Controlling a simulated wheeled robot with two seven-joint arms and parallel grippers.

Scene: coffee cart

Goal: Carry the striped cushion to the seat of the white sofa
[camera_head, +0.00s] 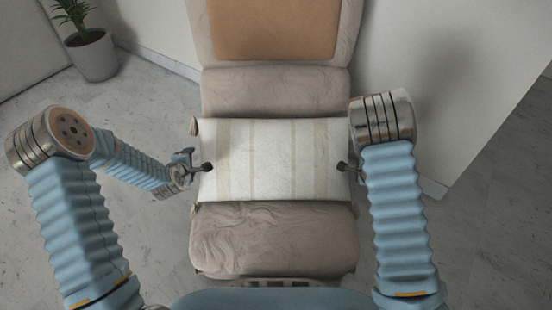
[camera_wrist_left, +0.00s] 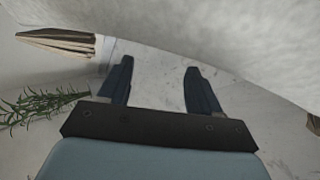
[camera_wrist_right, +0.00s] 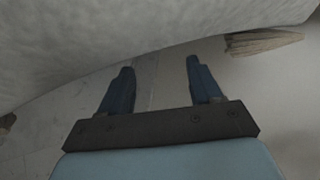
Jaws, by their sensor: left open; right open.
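The striped cushion (camera_head: 272,160), off-white with pale beige bands, lies across the middle of a beige upholstered seat (camera_head: 272,240). My left gripper (camera_head: 207,167) is open at the cushion's left end. My right gripper (camera_head: 343,167) is open at its right end. In the left wrist view the fingers (camera_wrist_left: 157,66) are apart with nothing between them, and a pale, soft surface fills the top. The right wrist view shows the same, with parted, empty fingers (camera_wrist_right: 158,67). I cannot tell whether the fingertips touch the cushion. I see no clearly white sofa.
The beige furniture has a backrest with an orange-tan panel (camera_head: 274,30) at the top. A potted plant (camera_head: 91,52) stands at the upper left. A pale wall (camera_head: 440,90) stands close on the right. Marble-like floor (camera_head: 140,235) is open on the left.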

